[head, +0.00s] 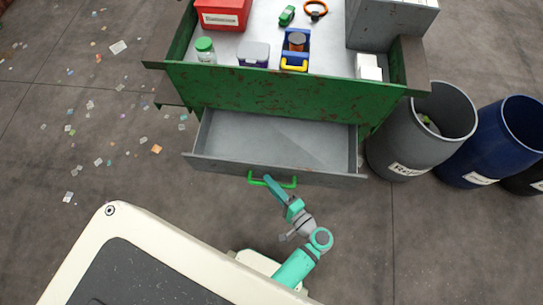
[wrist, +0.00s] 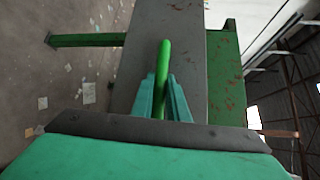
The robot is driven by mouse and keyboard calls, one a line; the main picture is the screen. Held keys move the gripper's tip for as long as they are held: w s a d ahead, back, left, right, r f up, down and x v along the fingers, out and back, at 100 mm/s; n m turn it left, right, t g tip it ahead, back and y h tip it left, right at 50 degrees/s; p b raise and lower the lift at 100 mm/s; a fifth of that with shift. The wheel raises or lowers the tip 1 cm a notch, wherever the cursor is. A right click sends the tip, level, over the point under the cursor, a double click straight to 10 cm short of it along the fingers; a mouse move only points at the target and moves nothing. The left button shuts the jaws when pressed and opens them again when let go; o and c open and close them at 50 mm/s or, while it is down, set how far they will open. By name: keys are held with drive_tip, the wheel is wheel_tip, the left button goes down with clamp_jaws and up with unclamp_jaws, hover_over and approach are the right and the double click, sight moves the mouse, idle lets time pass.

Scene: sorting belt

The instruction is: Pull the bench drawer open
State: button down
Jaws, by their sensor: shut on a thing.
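The bench drawer (head: 274,143) is grey metal and stands well out from under the green bench (head: 290,88) in the head view. Its inside looks empty. A green bar handle (head: 288,185) runs along the drawer's front. My gripper (head: 267,179) is at the left part of this handle. In the wrist view, the two teal fingers (wrist: 166,98) of my gripper are shut on the green handle (wrist: 164,62), which passes between them. The grey drawer front (wrist: 190,30) is just beyond.
Grey (head: 405,140) and blue (head: 480,150) barrels stand at the right. Litter lies on the floor at the left.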

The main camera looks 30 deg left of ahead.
drive_tip(key=c, duration=2)
unclamp_jaws()
drive_tip(key=shift+d, duration=0.1)
drive_tip(key=shift+d, duration=0.1)
drive_tip(key=v, duration=1)
drive_tip(key=shift+d, duration=0.25)
drive_tip(key=shift+s+r, duration=0.1)
drive_tip(key=shift+s, duration=0.05)
